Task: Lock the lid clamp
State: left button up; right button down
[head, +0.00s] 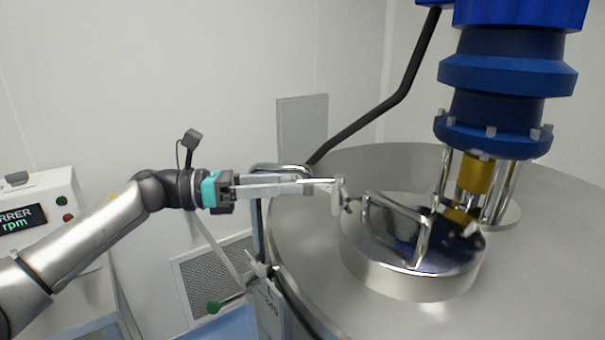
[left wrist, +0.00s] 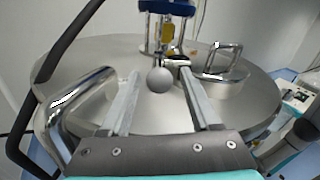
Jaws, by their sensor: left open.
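The round metal lid (head: 400,281) sits on the steel tank top (head: 560,250) and has a bent bar handle (head: 425,240). The lid handle also shows at the right in the left wrist view (left wrist: 237,50). A grey ball knob (left wrist: 160,79), which looks like the clamp's lever end, shows between my left fingers in the left wrist view, with gaps on both sides. My left gripper (head: 338,187) is open, level, its tips at the lid's left edge. In the head view the tips hide most of the clamp there, so its position is unclear. My right gripper is not in view.
A blue motor column (head: 505,80) rises behind the lid on metal posts. A dark curved pipe (head: 385,115) runs behind the tank. A control box with a display (head: 22,218) stands at the left.

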aim_at(312, 182)
pick_arm(q)
jog(key=shift+w+d+p, duration=0.2)
jog(key=shift+d+p, duration=0.1)
jog(key=shift+d, duration=1.35)
grip_shut()
